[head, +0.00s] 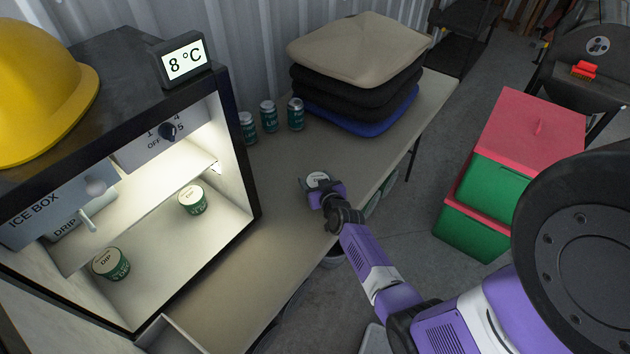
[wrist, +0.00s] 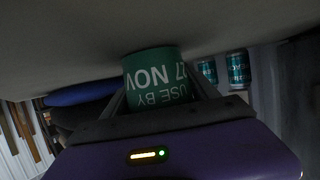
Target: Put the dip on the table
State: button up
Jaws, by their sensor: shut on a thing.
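My gripper (head: 322,193) is shut on a small green tub with a pale lid (head: 318,179), over the table (head: 285,190) near its right edge. In the wrist view the picture is upside down, and the tub (wrist: 155,75) shows "USE BY 27 NOV" between my fingers. Its base is at or very close to the tabletop; I cannot tell if it touches. The writing on its lid is too small to read. Another green tub, marked "DIP" (head: 110,264), stands in the open fridge (head: 215,225), with a similar tub (head: 192,199) to its right.
Several green cans (head: 268,117) stand at the table's back by the wall. A stack of cushions (head: 355,70) fills the far end. A yellow hard hat (head: 40,90) and a thermometer display (head: 184,62) sit on the fridge. Red-lidded green boxes (head: 495,180) stand right of the table. Table between fridge and tub is clear.

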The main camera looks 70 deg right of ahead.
jog(key=shift+f, duration=0.1)
jog(key=o, duration=1.6)
jog(key=shift+c, duration=0.2)
jog(key=shift+r, duration=0.2)
jog(key=p+v, duration=0.1)
jog(key=v, duration=1)
jog(key=shift+s+a, duration=0.2)
jog(key=shift+a, duration=0.05)
jog(key=shift+n+t+y, duration=0.7)
jog(key=shift+n+y, duration=0.1)
jog(key=shift+n, duration=0.1)
jog(key=a, duration=0.4)
jog(key=s+a+r, duration=0.1)
jog(key=a, duration=0.2)
jog(key=s+a, duration=0.1)
jog(key=a, duration=0.3)
jog(key=shift+a+r, duration=0.3)
jog(key=s+a+r+n+t+y, duration=0.1)
jog(key=s+a+r+n+y, duration=0.1)
jog(key=s+a+r, duration=0.2)
jog(key=s+a+r+n+t+y, duration=0.1)
jog(key=s+a+r+n+y, duration=0.2)
jog(key=a+r, duration=0.7)
jog(key=s+a+r+n+t+y, duration=0.1)
jog(key=s+a+r+n+y, duration=0.1)
jog(key=s+a+r, duration=0.5)
jog(key=shift+a+t+y, duration=0.3)
jog(key=shift+a+y, duration=0.4)
jog(key=shift+a, duration=0.45)
